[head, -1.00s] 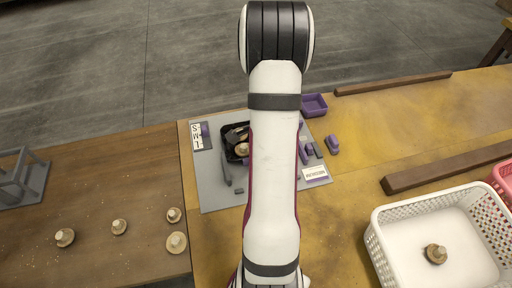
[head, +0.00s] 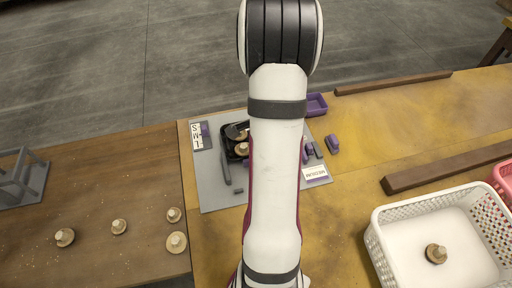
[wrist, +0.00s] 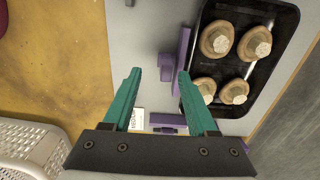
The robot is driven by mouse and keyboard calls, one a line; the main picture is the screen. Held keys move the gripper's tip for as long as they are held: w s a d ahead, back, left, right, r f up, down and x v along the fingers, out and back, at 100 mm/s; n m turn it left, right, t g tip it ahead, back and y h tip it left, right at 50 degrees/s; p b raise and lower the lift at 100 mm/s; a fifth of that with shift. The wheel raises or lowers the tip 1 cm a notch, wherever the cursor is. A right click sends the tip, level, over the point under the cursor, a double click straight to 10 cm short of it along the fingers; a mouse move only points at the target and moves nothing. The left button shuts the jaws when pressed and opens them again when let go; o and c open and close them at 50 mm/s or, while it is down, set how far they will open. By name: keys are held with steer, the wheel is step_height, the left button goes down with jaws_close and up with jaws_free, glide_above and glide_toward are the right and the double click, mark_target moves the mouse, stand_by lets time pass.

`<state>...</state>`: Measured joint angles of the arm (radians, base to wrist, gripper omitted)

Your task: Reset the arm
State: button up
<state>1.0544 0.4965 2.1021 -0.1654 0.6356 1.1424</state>
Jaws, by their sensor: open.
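My gripper (wrist: 157,97) shows in the wrist view with its two teal fingers spread apart and nothing between them. It hangs above the grey mat (wrist: 135,70), beside the black tray (wrist: 272,104). The tray holds several brown mushrooms (wrist: 216,40) with pale cut stems. In the head view my white arm crosses the middle of the picture and hides the gripper and part of the grey mat (head: 215,182). The black tray also shows partly there (head: 231,154), left of the arm.
A white basket (head: 378,240) with one mushroom (head: 436,253) stands at the right. Several mushrooms (head: 119,226) lie on the brown table at the left. A purple tray (head: 317,104), purple blocks (head: 332,144), a label card (head: 315,174) and wooden bars (head: 440,172) lie around the mat.

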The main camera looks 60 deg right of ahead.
steer(key=shift+r, duration=0.25)
